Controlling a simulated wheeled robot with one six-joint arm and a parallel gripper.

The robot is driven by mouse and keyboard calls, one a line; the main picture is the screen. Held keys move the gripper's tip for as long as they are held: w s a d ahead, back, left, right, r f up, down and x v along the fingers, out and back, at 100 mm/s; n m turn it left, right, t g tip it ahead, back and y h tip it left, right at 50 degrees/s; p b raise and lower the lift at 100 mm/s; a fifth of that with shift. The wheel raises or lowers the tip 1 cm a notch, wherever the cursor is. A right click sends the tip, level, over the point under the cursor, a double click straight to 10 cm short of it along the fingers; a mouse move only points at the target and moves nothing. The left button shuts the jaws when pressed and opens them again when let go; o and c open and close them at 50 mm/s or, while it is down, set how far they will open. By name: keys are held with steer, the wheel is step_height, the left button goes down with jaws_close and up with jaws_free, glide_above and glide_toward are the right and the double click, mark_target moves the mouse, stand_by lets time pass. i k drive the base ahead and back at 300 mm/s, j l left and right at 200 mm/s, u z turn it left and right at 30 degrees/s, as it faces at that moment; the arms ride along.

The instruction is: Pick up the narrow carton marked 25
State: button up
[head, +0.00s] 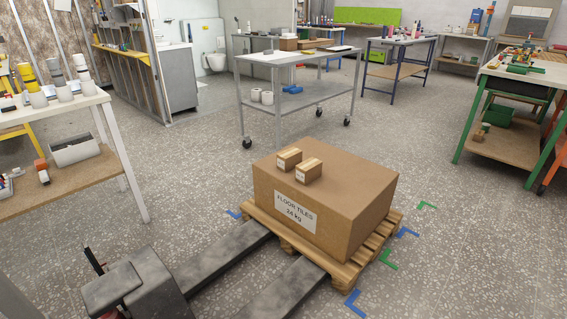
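Two small brown cartons sit side by side on top of a large brown box (345,205). The left small carton (288,159) is a little farther back. The right small carton (308,171) is nearer and has a pale label on its end. Any numbers on them are too small to read, so I cannot tell which is marked 25. The large box has a white label reading "FLOOR TILES 24 KG" and rests on a wooden pallet (357,268). I cannot make out my gripper in this view.
Dark forks (222,254) run from a dark grey truck body (155,280) to the pallet. Blue and green corner marks lie on the floor around it. A grey wheeled table (300,57) stands behind, a white-topped bench (55,106) left, a green-legged bench (528,75) right. Open floor lies right.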

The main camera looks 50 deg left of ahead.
mark_target(307, 171)
steer(key=i+u, duration=0.45)
steer(key=i+l+u, duration=0.2)
steer(key=u, duration=0.3)
steer(key=i+l+u, duration=0.3)
steer(key=u, duration=0.15)
steer(key=i+l+u, duration=0.25)
steer(key=l+u, duration=0.2)
steer(key=i+l+u, duration=0.7)
steer(key=l+u, duration=0.15)
steer(key=l, duration=0.15)
steer(key=i, duration=0.2)
